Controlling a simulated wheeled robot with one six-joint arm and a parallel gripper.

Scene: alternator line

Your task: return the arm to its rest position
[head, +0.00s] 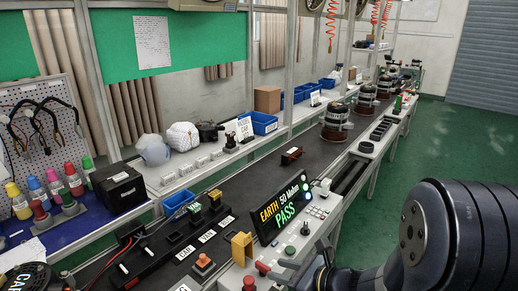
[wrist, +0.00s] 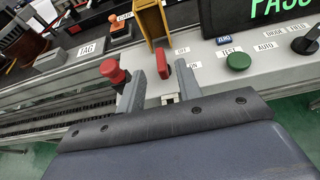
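My gripper (wrist: 160,72) shows in the wrist view with its two grey fingers apart and nothing held between them. The fingers point at the front control strip of the bench. A red rocker switch (wrist: 165,74) beside OFF and ON labels appears between the fingertips; I cannot tell whether they touch it. A red mushroom button (wrist: 113,71) stands just left of the left finger. In the head view my dark arm reaches in from the lower right, and my gripper is low over the bench's front edge, partly cut off by the frame.
A display (head: 283,207) reading PASS stands close behind my gripper. A yellow bracket (head: 242,247) and a green button (wrist: 238,62) are nearby. Alternators (head: 336,122) stand farther along the line. The green floor (head: 440,135) at the right is open.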

